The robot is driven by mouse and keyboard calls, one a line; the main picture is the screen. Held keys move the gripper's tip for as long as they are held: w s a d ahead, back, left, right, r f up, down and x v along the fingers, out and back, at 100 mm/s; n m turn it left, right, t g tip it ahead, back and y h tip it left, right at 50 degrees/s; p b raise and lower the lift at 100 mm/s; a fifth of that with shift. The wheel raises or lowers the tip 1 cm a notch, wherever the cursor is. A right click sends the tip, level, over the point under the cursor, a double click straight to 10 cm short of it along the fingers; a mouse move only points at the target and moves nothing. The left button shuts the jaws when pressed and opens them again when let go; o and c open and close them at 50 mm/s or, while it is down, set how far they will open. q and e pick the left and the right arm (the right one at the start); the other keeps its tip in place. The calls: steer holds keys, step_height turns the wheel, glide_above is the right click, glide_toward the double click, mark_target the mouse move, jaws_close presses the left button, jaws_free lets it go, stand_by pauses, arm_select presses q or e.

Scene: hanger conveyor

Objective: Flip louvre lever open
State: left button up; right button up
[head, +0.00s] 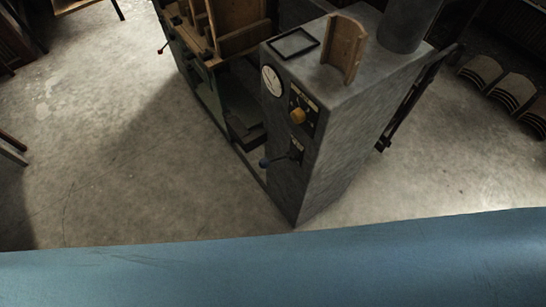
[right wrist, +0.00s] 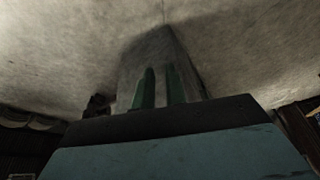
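A tall grey cabinet (head: 345,130) stands in the middle of the head view. The lever points out to the left from a small dark plate (head: 297,150). I cannot read which of these is labelled louvre. My right gripper (right wrist: 161,88) shows in the right wrist view as two green fingers apart, with nothing visible between them. Neither gripper shows in the head view.
A green machine frame with wooden parts (head: 240,40) adjoins the cabinet at the left. A curved wooden piece (head: 345,48) and a dark square frame (head: 293,44) are on the cabinet top. Curved boards (head: 480,70) lie at the right. The concrete floor (head: 130,150) at left is clear.

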steer(key=shift+t+y, duration=0.5)
steer(key=shift+t, duration=0.2)
steer(key=w+r, duration=0.2)
steer(key=w+a+r, duration=0.1)
steer(key=w+r, duration=0.1)
steer(key=w+a+r, duration=0.1)
steer(key=w+r, duration=0.1)
steer(key=shift+w+r+p, duration=0.35)
steer(key=shift+w+p, duration=0.05)
jaws_close()
steer(key=w+a+r+t+y+p, duration=0.1)
steer(key=w+a+r+y, duration=0.1)
steer(key=r, duration=0.8)
steer(key=w+a+r+n+t+y+p, duration=0.1)
steer(key=w+a+r, duration=0.3)
steer(key=r, duration=0.6)
steer(key=w+a+r+n+t+y+p, duration=0.1)
steer(key=w+a+r+y, duration=0.2)
steer(key=r, duration=0.7)
steer(key=shift+a, duration=1.1)
steer(key=shift+r, duration=0.1)
steer(key=b, duration=0.2)
glide_above(274, 161)
steer(key=s, duration=0.3)
step_height(274, 161, down, 8)
steer(key=shift+w+a+f, duration=0.1)
steer(key=shift+f, duration=0.45)
steer(key=shift+a, duration=0.1)
